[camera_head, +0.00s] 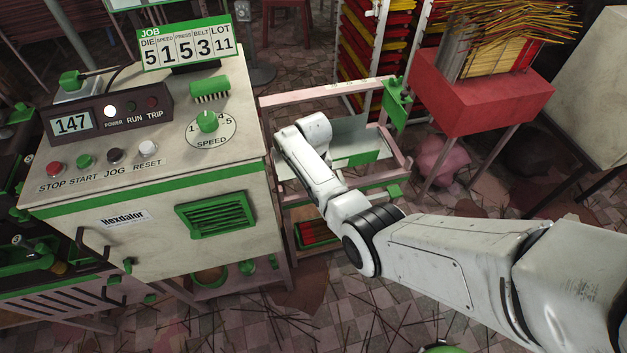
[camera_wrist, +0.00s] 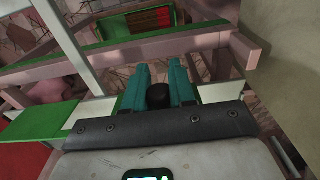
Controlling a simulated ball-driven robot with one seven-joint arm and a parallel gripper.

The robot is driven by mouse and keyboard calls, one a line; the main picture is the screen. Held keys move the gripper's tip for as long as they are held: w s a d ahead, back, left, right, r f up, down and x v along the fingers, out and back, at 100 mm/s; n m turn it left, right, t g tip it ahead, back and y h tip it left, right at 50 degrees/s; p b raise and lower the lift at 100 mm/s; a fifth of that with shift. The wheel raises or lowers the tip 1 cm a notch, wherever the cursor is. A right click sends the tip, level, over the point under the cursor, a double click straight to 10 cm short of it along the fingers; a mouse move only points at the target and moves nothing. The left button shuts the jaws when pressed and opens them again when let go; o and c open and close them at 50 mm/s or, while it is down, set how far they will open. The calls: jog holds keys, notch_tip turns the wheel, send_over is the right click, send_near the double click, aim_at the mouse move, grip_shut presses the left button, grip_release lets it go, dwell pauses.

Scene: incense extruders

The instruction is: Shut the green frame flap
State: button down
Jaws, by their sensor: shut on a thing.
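The flap is a pale panel with a green part (camera_head: 362,157), set in the pinkish frame (camera_head: 320,94) right of the machine. In the wrist view its green part (camera_wrist: 42,124) lies to the left, and pale strips show on both sides of my gripper (camera_wrist: 158,68). The two teal fingers are closed around a black knob (camera_wrist: 158,96), which seems to belong to the flap. The join between knob and flap is hidden. In the head view my own arm hides the fingers. How far the flap stands open is unclear.
The control machine (camera_head: 120,160) stands close on the left. A green bracket (camera_head: 397,103) is on the frame's right post. A red stand (camera_head: 480,100) with incense sticks is further right. Frame rails (camera_wrist: 200,55) cross just beyond my fingers, above a tray of red sticks (camera_wrist: 150,20).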

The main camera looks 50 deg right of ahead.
jog(key=shift+w+r+g+y, duration=0.1)
jog(key=shift+w+g+y, duration=0.05)
jog(key=shift+g+y, duration=0.2)
dwell(0.3)
jog(key=c, duration=0.9)
grip_release()
jog(key=shift+c, duration=0.2)
jog(key=r, duration=1)
jog(key=shift+w+d+r+p, duration=0.2)
jog(key=shift+w+r+p, duration=0.1)
jog(key=shift+r, duration=0.1)
jog(key=s+a+f+n, duration=0.2)
jog(key=s+a+f, duration=0.1)
jog(key=s+a, duration=0.3)
jog(key=s+a+f+n, duration=0.15)
jog(key=s+a, duration=0.25)
jog(key=s, duration=0.5)
jog(key=s+a+r+n, duration=0.1)
jog(key=s+a+r, duration=0.1)
jog(key=s, duration=0.5)
jog(key=s+a+r+n+t, duration=0.1)
jog(key=s+a+r+n, duration=0.1)
jog(key=s+a, duration=0.2)
jog(key=s, duration=0.3)
jog(key=shift+s+a, duration=0.15)
jog(key=shift+a, duration=0.15)
